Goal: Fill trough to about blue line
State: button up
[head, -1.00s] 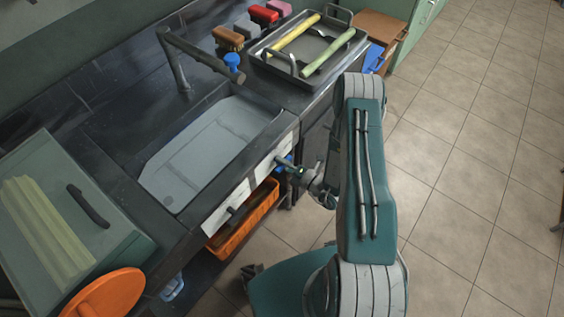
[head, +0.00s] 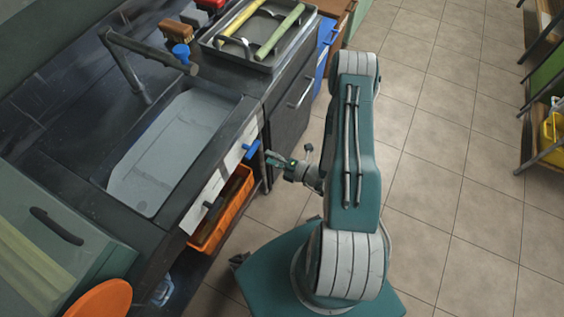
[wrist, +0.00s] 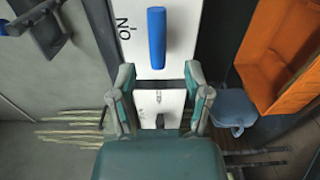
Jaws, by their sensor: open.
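The trough (head: 150,185) is a grey basin set in the dark counter, with a pale flat inside. A thin bluish edge shows along its far-left inner wall; I cannot tell the water level. My gripper (head: 276,160) is open and empty, just right of the blue handle. In the wrist view its fingers (wrist: 158,78) are spread below the handle.
An orange crate (head: 215,232) sits under the trough. A metal tray (head: 262,66) with cane pieces is at the back. A green-framed machine (head: 95,235) with an orange wheel (head: 100,300) stands at lower left.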

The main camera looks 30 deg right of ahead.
jog(key=v, duration=0.4)
jog(key=shift+s+d, duration=0.1)
jog(key=shift+s, duration=0.15)
